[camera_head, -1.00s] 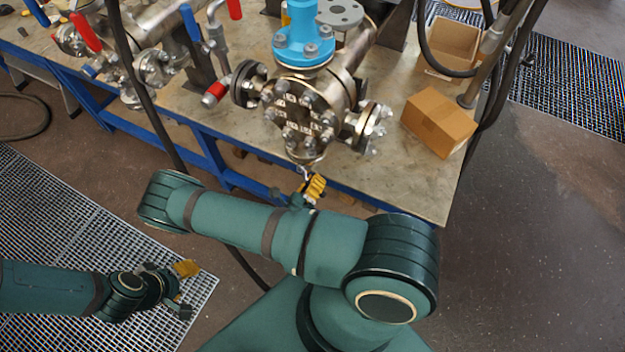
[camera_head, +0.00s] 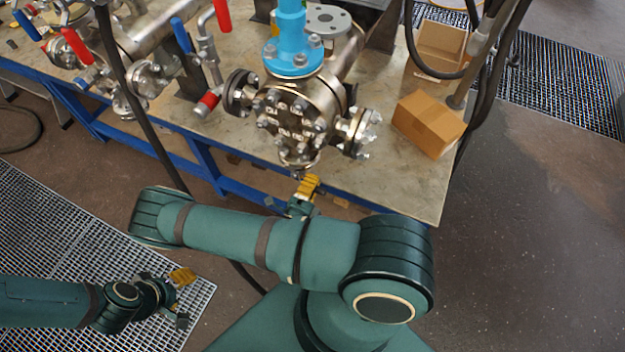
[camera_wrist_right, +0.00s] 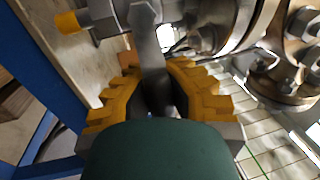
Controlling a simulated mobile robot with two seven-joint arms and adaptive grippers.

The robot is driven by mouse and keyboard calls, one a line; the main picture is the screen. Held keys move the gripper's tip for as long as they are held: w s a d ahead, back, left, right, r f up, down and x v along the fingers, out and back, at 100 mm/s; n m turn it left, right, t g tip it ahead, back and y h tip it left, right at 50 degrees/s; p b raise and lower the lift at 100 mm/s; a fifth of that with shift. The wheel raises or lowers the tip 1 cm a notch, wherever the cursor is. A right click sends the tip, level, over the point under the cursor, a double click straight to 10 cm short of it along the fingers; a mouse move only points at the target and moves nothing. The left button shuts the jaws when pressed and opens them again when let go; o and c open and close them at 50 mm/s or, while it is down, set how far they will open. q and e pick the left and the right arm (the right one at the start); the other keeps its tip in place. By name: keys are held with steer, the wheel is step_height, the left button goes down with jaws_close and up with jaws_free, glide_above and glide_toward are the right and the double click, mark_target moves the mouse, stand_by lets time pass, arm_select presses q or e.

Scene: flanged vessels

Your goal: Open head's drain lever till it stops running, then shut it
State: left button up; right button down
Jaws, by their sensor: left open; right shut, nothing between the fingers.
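The steel flanged vessel (camera_head: 295,112) with a blue top fitting (camera_head: 292,45) stands at the bench's front edge. My right gripper (camera_head: 308,184) is just below and in front of its lower end. In the right wrist view its yellow fingers (camera_wrist_right: 153,82) are shut around the place where a flat grey metal lever (camera_wrist_right: 148,40) passes. The lever runs away from the fingers; whether they touch it I cannot tell. No running liquid can be made out. My left gripper (camera_head: 182,297) is open and empty over the floor grating, far from the vessel.
A cardboard box (camera_head: 430,124) is on the bench (camera_head: 385,185) right of the vessel. Red- and blue-handled valves and pipework (camera_head: 140,70) stand at the left. A dark hose (camera_head: 140,110) hangs in front of the bench.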

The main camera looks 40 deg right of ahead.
stand_by(0.4)
steer(key=c, duration=0.9)
jaws_free()
